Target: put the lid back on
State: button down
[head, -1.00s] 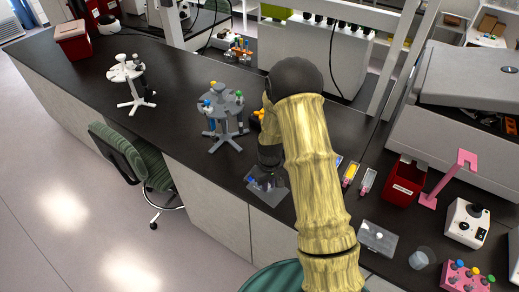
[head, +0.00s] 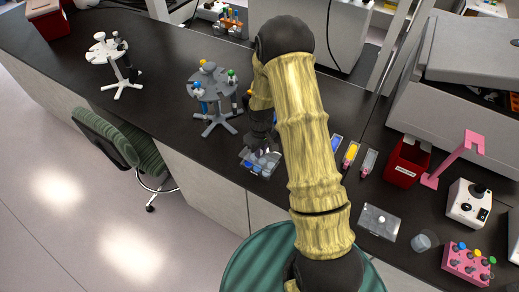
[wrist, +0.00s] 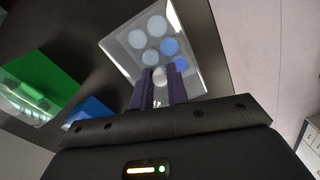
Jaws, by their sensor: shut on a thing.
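A clear plate (head: 250,169) with round wells, some blue, lies on the dark bench near its front edge. In the wrist view the plate (wrist: 120,44) shows its wells through a clear cover. My gripper (head: 262,150) is right above it, pointing down. In the wrist view my purple fingers (wrist: 160,82) are shut on the white knob (wrist: 160,77) of what looks like the clear lid. The lid's edges are hard to tell from the plate, and I cannot tell whether they touch. My arm hides part of the bench behind.
A grey pipette carousel (head: 215,90) stands just left of my gripper, a white one (head: 107,50) farther left. Narrow coloured trays (head: 351,153), a red bin (head: 405,163), a pink stand (head: 450,160) and a knobbed clear square (head: 378,222) are right. A green chair (head: 105,137) stands in front.

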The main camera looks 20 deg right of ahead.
jog(key=shift+n, duration=0.3)
notch_tip(320, 180, down, 4)
jog(key=b, duration=0.3)
jog(key=shift+w, duration=0.15)
jog(key=shift+w+f, duration=0.1)
jog(key=shift+f, duration=0.1)
jog(key=shift+a, duration=0.2)
jog(key=shift+d, duration=0.4)
jog(key=shift+f+b, duration=0.3)
jog(key=shift+b, duration=0.15)
